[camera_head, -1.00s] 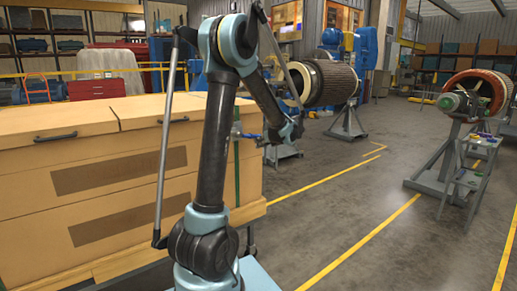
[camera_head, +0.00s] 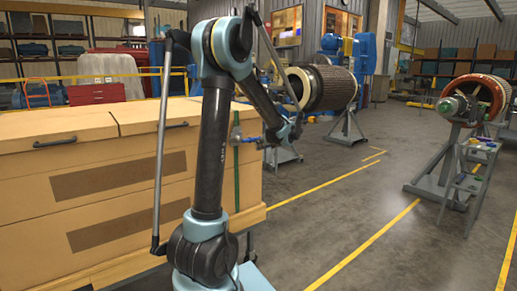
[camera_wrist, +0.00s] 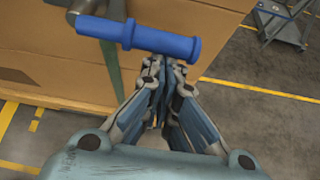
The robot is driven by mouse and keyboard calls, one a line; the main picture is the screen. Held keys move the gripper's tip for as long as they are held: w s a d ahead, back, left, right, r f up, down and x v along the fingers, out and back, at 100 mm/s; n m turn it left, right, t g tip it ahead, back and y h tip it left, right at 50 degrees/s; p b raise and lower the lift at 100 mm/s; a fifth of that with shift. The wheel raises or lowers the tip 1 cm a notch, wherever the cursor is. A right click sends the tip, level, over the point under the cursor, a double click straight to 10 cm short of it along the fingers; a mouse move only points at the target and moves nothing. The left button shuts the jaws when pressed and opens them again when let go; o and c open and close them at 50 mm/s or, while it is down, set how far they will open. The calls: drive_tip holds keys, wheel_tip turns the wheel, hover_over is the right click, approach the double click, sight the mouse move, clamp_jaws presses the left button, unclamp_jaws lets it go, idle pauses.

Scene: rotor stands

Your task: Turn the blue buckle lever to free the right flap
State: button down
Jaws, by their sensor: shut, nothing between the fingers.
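The blue buckle lever (camera_wrist: 140,37) lies roughly level across the top of the wrist view, its free end to the right. It also shows in the head view (camera_head: 249,139), small, at the right end of the crate. Its inner end meets a metal buckle (camera_wrist: 85,8) on a green strap (camera_wrist: 112,68). My gripper (camera_wrist: 164,66) is shut and empty, its tips just below the lever's free half in the picture. I cannot tell whether they touch it. The right flap (camera_head: 155,110) lies flat and closed on the crate, with a dark handle.
The wooden crate (camera_head: 100,217) fills the left of the head view, with a closed left flap (camera_head: 50,124). The floor to its right is open, with yellow lines. Rotors stand on grey stands (camera_head: 347,127) farther back, beside a small grey trolley (camera_head: 468,180).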

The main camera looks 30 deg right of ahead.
wheel_tip(320, 180, down, 4)
drive_tip(key=a+v, duration=0.1)
drive_tip(key=v, duration=0.9)
drive_tip(key=s+a+f+n+g+y, duration=0.1)
drive_tip(key=a+n+g, duration=0.2)
drive_tip(key=a+n, duration=0.9)
drive_tip(key=a+f+n+g+y, duration=0.1)
drive_tip(key=a+f+n+g, duration=0.15)
drive_tip(key=a, duration=1.75)
drive_tip(key=s+a+f+n+g, duration=0.3)
drive_tip(key=s+a+n, duration=0.5)
drive_tip(key=a+n, duration=0.15)
drive_tip(key=s+a+f+n+h, duration=0.1)
drive_tip(key=s+a+f+n, duration=0.1)
drive_tip(key=s+n, duration=0.3)
drive_tip(key=s+a+f+n+g+h, duration=0.1)
drive_tip(key=s+a+f+n+h, duration=0.1)
drive_tip(key=s+f+n, duration=0.3)
drive_tip(key=shift+s+a+f+n, duration=0.4)
drive_tip(key=shift+s+n, duration=0.4)
drive_tip(key=shift+s, duration=0.3)
